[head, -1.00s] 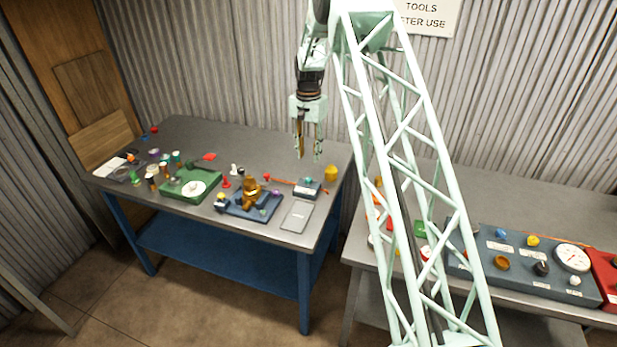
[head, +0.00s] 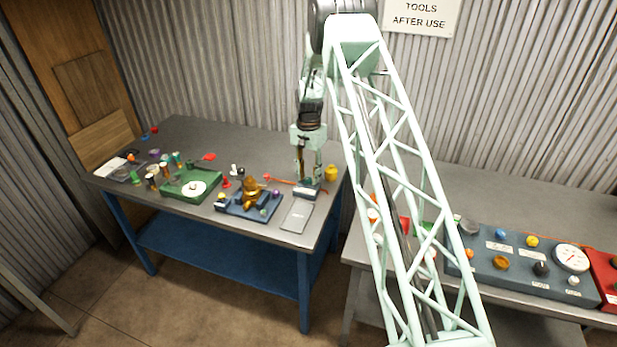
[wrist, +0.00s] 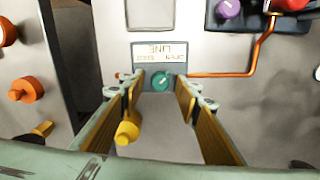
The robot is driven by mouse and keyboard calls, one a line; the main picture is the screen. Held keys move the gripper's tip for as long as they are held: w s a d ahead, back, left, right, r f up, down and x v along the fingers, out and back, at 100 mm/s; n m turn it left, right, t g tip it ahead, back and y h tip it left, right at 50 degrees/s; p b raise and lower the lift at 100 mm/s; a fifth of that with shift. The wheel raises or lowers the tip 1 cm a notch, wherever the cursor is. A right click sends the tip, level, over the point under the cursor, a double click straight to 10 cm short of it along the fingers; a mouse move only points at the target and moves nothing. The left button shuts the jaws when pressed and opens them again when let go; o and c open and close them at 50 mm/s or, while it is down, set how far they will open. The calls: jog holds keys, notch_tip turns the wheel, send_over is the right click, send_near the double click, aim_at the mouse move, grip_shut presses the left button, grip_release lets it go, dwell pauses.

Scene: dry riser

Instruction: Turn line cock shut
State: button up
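The line cock is a small teal knob (wrist: 161,81) on a grey-blue block (wrist: 147,53) whose label reads "LINE" and "OPEN", upside down in the wrist view. My gripper (wrist: 160,88) is open, with one finger on each side of the knob and a gap visible around it. In the head view my gripper (head: 308,181) points down over the block (head: 304,192) at the right end of the left bench and hides the knob there.
A copper pipe (wrist: 240,73) runs from the block towards a blue unit with a purple knob (wrist: 228,9). A yellow part (wrist: 127,130) stands close by one finger. A grey plate (head: 297,216) lies in front of the block.

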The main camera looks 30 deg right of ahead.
jog(key=shift+f, duration=0.15)
jog(key=c, duration=0.8)
jog(key=shift+c, duration=0.2)
